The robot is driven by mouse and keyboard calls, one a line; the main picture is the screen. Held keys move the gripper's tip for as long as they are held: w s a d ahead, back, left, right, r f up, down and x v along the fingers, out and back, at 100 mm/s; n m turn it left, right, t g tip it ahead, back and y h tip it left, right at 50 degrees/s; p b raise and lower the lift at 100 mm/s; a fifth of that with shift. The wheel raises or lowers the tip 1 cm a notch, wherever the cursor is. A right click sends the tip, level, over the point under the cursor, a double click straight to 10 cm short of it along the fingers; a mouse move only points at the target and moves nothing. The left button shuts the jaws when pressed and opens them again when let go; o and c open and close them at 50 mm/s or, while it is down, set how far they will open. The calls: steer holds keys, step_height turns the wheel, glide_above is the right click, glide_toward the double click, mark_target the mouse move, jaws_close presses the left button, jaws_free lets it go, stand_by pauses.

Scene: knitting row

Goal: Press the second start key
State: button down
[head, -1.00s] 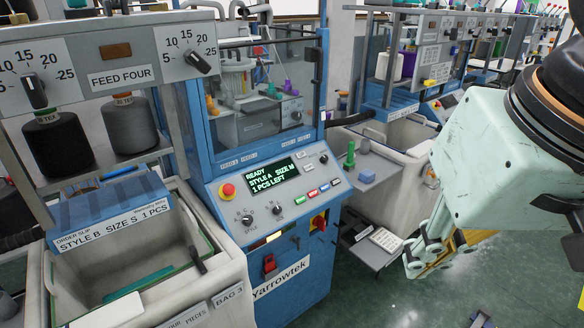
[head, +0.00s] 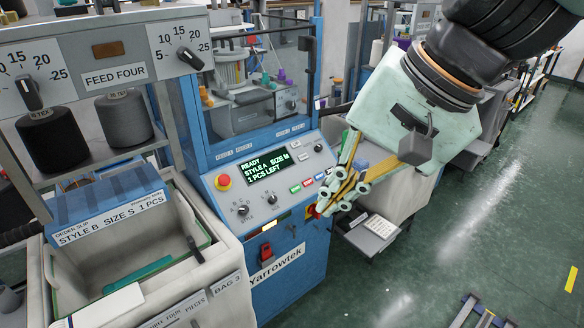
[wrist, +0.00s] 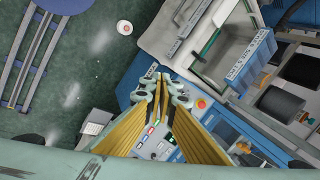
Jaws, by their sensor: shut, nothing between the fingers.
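The nearest machine's grey control panel (head: 257,206) is in the middle of the head view. It bears a lit display (head: 266,169) reading READY, STYLE A, SIZE M, 1 PCS LEFT. Small coloured keys sit in a row right of its knobs: a green key (head: 295,189), a red key (head: 308,183) and a blue key (head: 320,176). Their lettering is too small to read, and my gripper partly hides the panel's right end. My gripper (head: 323,207) is shut and empty, in front of the panel's right side. The wrist view shows the fingertips (wrist: 162,78) together.
A red stop button (head: 223,182) is at the panel's left. A bin (head: 190,285) with a STYLE B, SIZE S order slip (head: 110,218) stands to the left. More machines line the row behind my arm. The green floor at right is mostly open.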

mark_target(296, 189)
steer(key=w+a+f+m+t+y+p, duration=0.15)
steer(key=w+m, duration=0.45)
steer(key=w, duration=0.6)
steer(key=w+a+f+m+y+p, duration=0.1)
steer(key=w+a+f+m+p, duration=0.15)
steer(key=w+m, duration=0.65)
steer(key=w+d+f+m+t+h+p, duration=0.1)
steer(key=w+d+f+m, duration=0.3)
steer(key=w+f, duration=0.5)
steer(key=w+d+f+m+h+p, duration=0.1)
steer(key=w+d+f+m, duration=0.3)
steer(key=w+f, duration=0.5)
steer(key=shift+d+f+m+t+p, duration=0.35)
steer(key=shift+d+f+m+p, duration=0.1)
steer(key=shift+d+f, duration=0.2)
steer(key=shift+p+x, duration=0.3)
steer(key=shift+x, duration=6.65)
steer(key=shift+w+f+b, duration=0.1)
steer(key=shift+f+b, duration=0.1)
steer(key=shift+b, duration=0.15)
